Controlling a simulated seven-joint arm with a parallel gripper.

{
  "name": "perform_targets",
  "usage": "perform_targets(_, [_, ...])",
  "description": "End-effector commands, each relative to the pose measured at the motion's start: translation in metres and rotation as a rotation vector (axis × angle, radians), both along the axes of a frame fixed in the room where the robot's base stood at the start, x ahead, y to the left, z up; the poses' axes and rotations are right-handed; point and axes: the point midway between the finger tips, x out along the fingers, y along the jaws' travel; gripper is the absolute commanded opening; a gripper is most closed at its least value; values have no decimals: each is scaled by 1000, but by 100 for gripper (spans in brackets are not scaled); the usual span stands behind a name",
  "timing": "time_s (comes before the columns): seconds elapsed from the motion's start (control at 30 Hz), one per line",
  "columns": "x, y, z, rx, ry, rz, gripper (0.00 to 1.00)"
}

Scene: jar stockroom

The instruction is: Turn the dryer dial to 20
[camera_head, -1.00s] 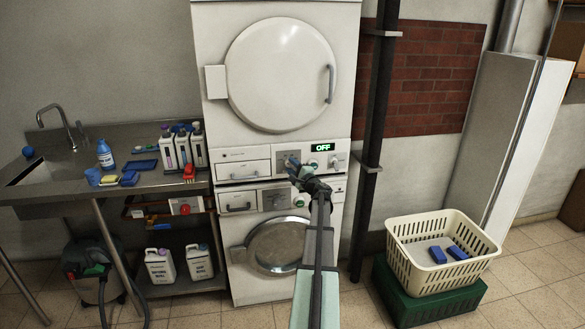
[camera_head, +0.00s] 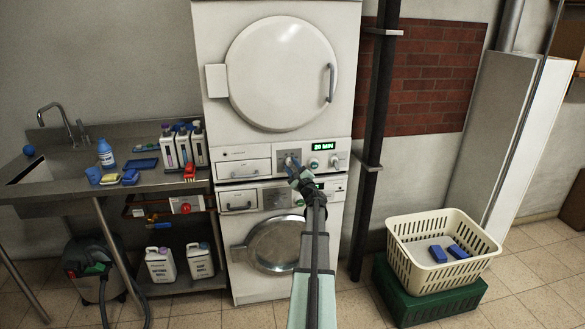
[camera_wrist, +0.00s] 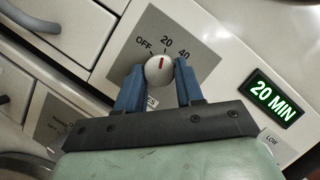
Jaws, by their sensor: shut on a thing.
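The dryer dial (camera_wrist: 159,70) is a round silver knob with a red mark, on a grey plate printed OFF, 20 and 40. Its red mark points toward the 20. My gripper (camera_wrist: 158,78) is shut on the dial, one blue finger on each side of it. The dryer's green display (camera_wrist: 272,97) reads 20 MIN in the wrist view. In the head view, my gripper (camera_head: 291,163) is at the dryer's control panel, and its fingers mostly hide the dial there. The display (camera_head: 323,146) is lit to the right.
The dryer door (camera_head: 282,75) is closed above the panel, and the washer (camera_head: 275,245) stands below. A sink counter (camera_head: 150,182) with bottles is at left. A cream basket (camera_head: 440,272) on a green crate (camera_head: 425,305) is at right.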

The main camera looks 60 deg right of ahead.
Motion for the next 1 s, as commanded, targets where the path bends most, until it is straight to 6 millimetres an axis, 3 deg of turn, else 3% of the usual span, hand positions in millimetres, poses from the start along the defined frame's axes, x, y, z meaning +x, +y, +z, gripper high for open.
perform_targets(0.27, [0,0,0,1,1,-1,6])
perform_targets(0.3, [0,0,0,1,1,-1,40])
perform_targets(0.53, [0,0,0,0,1,-1,62])
perform_targets(0.83, [-2,1,0,0,1,-1,62])
perform_targets(1.0, [-16,10,-5,0,1,-2,62])
